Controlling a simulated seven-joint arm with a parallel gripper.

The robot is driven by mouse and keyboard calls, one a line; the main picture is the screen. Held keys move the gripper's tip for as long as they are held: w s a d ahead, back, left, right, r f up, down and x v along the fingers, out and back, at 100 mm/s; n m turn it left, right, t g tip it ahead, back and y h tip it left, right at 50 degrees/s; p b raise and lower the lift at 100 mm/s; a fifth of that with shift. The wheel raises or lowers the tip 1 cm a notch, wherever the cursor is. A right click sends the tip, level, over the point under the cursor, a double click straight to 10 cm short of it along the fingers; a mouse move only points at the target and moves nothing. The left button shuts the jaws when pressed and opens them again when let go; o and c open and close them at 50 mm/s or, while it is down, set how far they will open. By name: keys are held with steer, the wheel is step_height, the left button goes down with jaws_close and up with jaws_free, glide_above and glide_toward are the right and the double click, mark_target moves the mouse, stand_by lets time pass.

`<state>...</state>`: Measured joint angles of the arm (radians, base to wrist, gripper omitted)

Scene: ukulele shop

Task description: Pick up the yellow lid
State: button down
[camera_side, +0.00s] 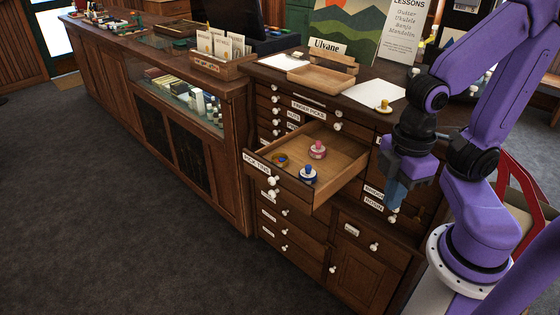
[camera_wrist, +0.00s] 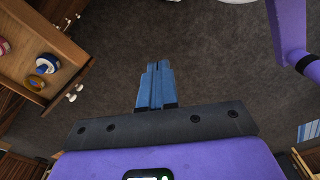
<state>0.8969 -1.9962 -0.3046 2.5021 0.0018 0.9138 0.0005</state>
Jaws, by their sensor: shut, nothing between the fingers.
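A small yellow-knobbed lid (camera_side: 384,105) sits on the cabinet top beside a white sheet, at the right in the side view. My gripper (camera_side: 394,205) points down to the right of the open drawer (camera_side: 344,162), below the cabinet top. Its blue fingers (camera_wrist: 157,65) are shut and empty in the wrist view, with dark floor beyond. In the drawer are a pink lid (camera_side: 317,150), a blue-and-white lid (camera_side: 308,174) and a round tin with a yellowish rim (camera_side: 280,161). The yellow-knobbed lid is not visible in the wrist view.
The open drawer juts from the cabinet front. A wooden tray (camera_side: 321,79), white papers (camera_side: 375,92) and signs occupy the cabinet top. A long counter with a glass case (camera_side: 180,90) runs left. The carpet (camera_side: 110,210) in front is clear.

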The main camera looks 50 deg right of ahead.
steer(key=c, duration=0.9)
jaws_free()
steer(key=shift+c, duration=0.2)
